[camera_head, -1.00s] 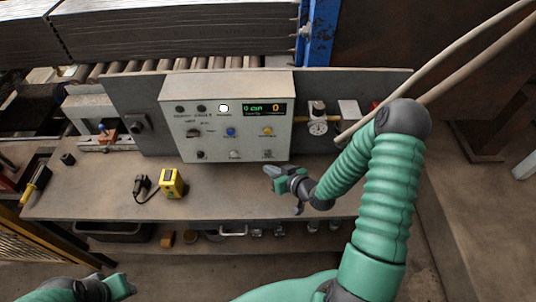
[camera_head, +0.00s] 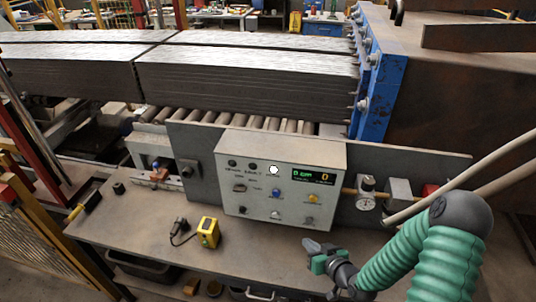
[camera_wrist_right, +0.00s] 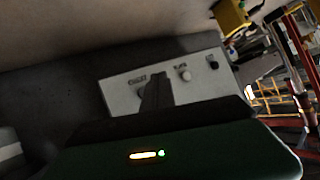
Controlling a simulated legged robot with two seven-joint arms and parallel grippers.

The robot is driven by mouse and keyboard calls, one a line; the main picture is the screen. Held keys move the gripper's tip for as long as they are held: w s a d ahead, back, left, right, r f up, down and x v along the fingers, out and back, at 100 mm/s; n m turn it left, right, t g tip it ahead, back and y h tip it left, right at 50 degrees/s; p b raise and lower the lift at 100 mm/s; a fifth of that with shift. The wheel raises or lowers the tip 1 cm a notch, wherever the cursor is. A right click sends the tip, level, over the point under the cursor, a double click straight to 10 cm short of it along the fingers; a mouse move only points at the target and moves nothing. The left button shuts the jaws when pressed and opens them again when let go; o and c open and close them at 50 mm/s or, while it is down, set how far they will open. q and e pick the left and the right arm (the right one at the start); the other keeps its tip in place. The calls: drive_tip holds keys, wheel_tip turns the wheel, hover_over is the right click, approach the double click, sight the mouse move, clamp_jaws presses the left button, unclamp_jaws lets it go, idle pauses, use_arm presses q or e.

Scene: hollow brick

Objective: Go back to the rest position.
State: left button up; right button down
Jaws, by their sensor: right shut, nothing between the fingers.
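My right gripper (camera_head: 318,250) is shut and empty, in front of the lower right part of the grey control box (camera_head: 283,188) in the head view. The box has several knobs and buttons, a lit white lamp (camera_head: 273,170) and a green and amber display (camera_head: 313,176). In the right wrist view the dark gripper body fills the lower part, with part of a pale panel (camera_wrist_right: 125,92) with knobs beyond it. I cannot tell whether the gripper touches the box. My left gripper is not in the head view.
A yellow device (camera_head: 208,232) with a black plug and cable stands on the bench (camera_head: 150,238). A pressure gauge (camera_head: 367,195) and hoses are at the right. Stacked metal sheets (camera_head: 245,80) and rollers lie behind the box. The bench left of my gripper is mostly clear.

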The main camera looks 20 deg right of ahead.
drive_tip(key=s+a+r+n+g+h+b, duration=0.1)
drive_tip(key=s+a+r+g+b, duration=0.2)
drive_tip(key=s+a+g, duration=0.6)
drive_tip(key=s+a+r, duration=0.2)
drive_tip(key=s, duration=0.2)
drive_tip(key=shift+s+a+r+g+b, duration=0.2)
drive_tip(key=shift+s+a+g+b, duration=0.15)
drive_tip(key=shift+g, duration=0.05)
drive_tip(key=shift+d, duration=0.1)
drive_tip(key=shift+d+f, duration=0.1)
drive_tip(key=shift+d, duration=0.25)
